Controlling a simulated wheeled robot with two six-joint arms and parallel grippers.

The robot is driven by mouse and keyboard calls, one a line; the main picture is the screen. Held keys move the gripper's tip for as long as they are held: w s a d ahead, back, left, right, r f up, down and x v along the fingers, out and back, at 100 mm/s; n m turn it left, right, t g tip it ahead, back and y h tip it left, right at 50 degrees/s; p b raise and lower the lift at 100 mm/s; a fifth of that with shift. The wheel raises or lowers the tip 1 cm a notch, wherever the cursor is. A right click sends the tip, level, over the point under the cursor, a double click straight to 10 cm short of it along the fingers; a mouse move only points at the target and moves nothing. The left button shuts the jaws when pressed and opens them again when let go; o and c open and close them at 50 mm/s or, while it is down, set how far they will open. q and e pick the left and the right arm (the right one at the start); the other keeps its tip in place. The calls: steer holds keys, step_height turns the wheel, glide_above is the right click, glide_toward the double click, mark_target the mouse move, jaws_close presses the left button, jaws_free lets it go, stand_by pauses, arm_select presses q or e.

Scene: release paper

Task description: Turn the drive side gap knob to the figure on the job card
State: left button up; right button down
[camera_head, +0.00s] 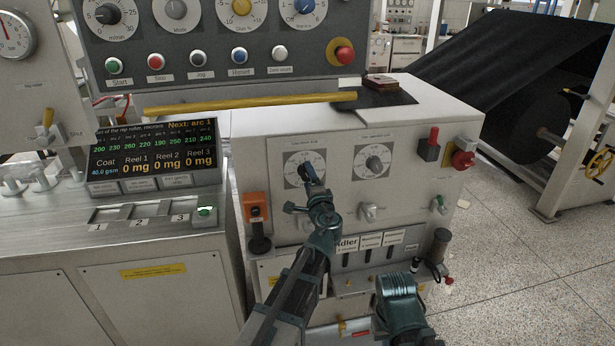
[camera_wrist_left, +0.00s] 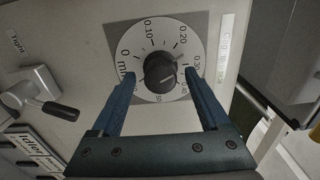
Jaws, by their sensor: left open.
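The dial is marked from 0 mm through 0.10 and 0.20 upward; the pointer is unclear. My right arm shows low right, its fingers out of view. I cannot identify a job card.
Below the dials are small levers, one (camera_wrist_left: 50,106) by a "Tight" label. A display (camera_head: 155,155) stands at left. A yellow bar (camera_head: 250,103) and dark red block (camera_head: 381,82) lie above.

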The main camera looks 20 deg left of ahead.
arm_select(q)
steer(key=v, duration=1.2)
steer(key=s+d+f+n+g+h+p, duration=0.15)
steer(key=s+f+n+g+p, duration=0.25)
steer(key=s+f+n+g, duration=0.55)
steer(key=s+d+f+g+h+p, duration=0.1)
steer(key=s+d+f+g+h, duration=0.4)
steer(key=s+d, duration=0.4)
steer(key=s+f+g, duration=0.1)
steer(key=s+f, duration=0.1)
steer(key=s, duration=0.2)
steer(key=shift+d+m+g+h, duration=0.3)
steer(key=shift+m+g+h, duration=0.05)
steer(key=shift+w, duration=0.1)
